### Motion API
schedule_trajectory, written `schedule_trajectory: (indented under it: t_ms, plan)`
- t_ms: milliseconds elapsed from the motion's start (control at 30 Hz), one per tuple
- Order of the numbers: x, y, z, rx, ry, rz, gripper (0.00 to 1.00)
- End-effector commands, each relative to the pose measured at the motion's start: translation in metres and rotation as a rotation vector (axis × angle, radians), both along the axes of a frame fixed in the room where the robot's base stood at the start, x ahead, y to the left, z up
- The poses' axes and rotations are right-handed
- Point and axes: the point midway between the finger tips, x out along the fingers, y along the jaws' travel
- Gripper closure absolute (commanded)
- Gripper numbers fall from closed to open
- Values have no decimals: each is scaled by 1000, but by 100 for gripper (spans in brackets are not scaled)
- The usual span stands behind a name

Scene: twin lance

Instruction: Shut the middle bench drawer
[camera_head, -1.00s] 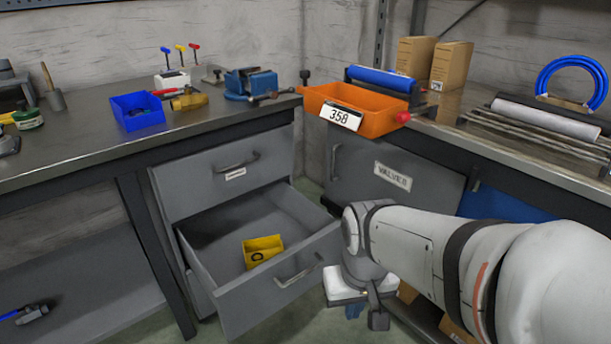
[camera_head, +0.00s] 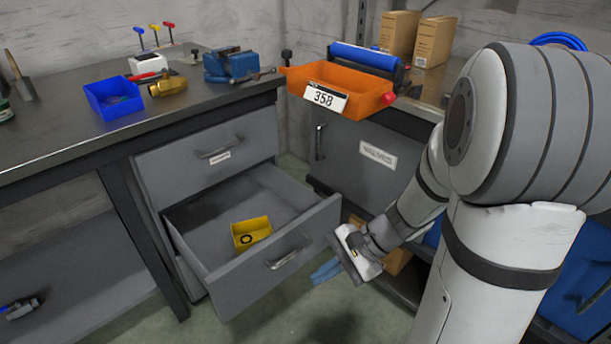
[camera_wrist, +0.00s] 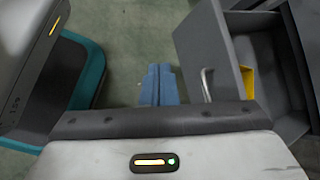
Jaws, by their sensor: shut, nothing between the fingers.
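The middle bench drawer (camera_head: 275,266) is grey and stands pulled well out below a shut upper drawer (camera_head: 205,155). A yellow bin (camera_head: 251,232) sits inside it. Its bar handle (camera_head: 287,253) is on the front, which also shows at the right of the wrist view (camera_wrist: 225,60) with the handle (camera_wrist: 207,85). My gripper (camera_head: 327,270) has blue fingers, shut and empty. In the wrist view, the fingers (camera_wrist: 159,85) are left of the drawer front, apart from the handle. Contact with the drawer front is not seen.
An orange bin (camera_head: 345,88) marked 358 sits at the bench corner above. A grey cabinet door (camera_head: 345,165) stands right of the drawer. A blue bin (camera_head: 113,97) and a vise (camera_head: 232,65) are on the bench. Clear floor (camera_head: 290,310) lies before the drawer.

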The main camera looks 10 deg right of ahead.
Motion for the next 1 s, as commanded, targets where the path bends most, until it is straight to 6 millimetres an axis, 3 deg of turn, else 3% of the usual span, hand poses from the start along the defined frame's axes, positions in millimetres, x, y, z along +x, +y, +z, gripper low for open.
schedule_trajectory:
  t_ms: [167,300,400,533,700,1000]
  plan:
    - [60,-31,-7,316,147,-497,100]
    - [97,-75,-22,500,205,-838,100]
    - [112,-105,-34,586,224,-1017,100]
    - [120,-131,-45,648,231,-1156,100]
    - [129,-136,-52,667,231,-1203,100]
    - [171,-105,-70,664,231,-1194,100]
